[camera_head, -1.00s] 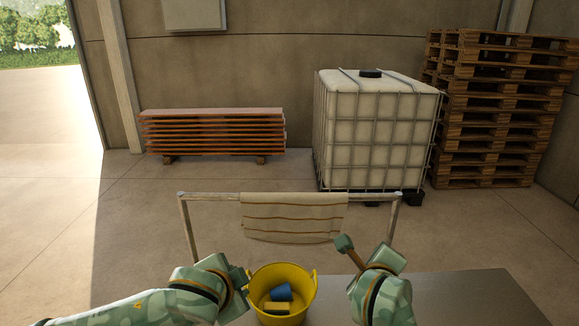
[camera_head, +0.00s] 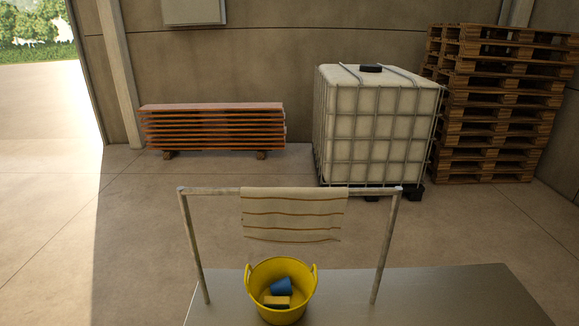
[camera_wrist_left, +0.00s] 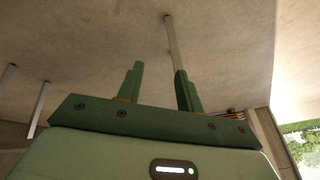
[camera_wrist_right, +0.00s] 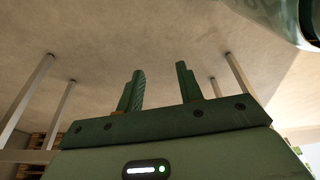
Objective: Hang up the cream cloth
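The cream cloth (camera_head: 292,216) with brown stripes hangs draped over the top bar of a metal rack (camera_head: 222,191) in the head view. Its front part hangs down fairly flat, and its back side is hidden. Neither gripper shows in the head view now. In the left wrist view my left gripper (camera_wrist_left: 158,85) has its fingers apart with nothing between them. In the right wrist view my right gripper (camera_wrist_right: 160,85) also has its fingers apart and is empty. The cloth does not show in either wrist view.
A yellow bucket (camera_head: 255,295) holding a blue item (camera_head: 281,285) and a yellow sponge-like block (camera_head: 277,301) stands on the metal table (camera_head: 430,300), near the rack. The table's right part is clear. A caged white tank (camera_head: 375,120), planks (camera_head: 212,130) and pallets (camera_head: 495,110) stand behind.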

